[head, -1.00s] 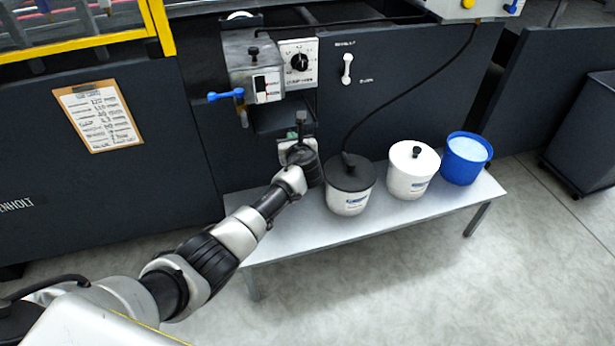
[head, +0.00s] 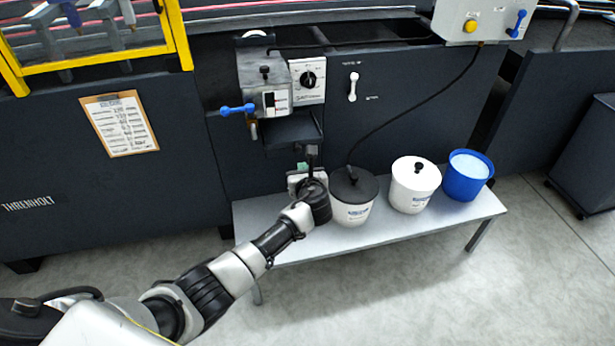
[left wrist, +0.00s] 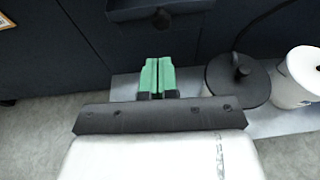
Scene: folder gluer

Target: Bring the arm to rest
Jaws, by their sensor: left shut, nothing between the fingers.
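My left arm comes in from the lower left in the head view. Its gripper (head: 303,167) is over the left end of the grey bench, below the glue unit's dark tray and left of the black-lidded pot, mostly hidden behind my wrist. In the left wrist view the green fingers of the left gripper (left wrist: 157,76) are together and hold nothing. They point toward the dark machine panel, below a dark tray (left wrist: 160,10) with a black knob. My right gripper is not in view.
A black-lidded pot (head: 353,207), a white-lidded pot (head: 414,190) and a blue bucket (head: 462,185) stand on the bench (head: 400,228). Above are the glue unit (head: 262,80) with a blue lever and a dial box (head: 308,80). A clipboard (head: 120,125) hangs left. The floor in front is clear.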

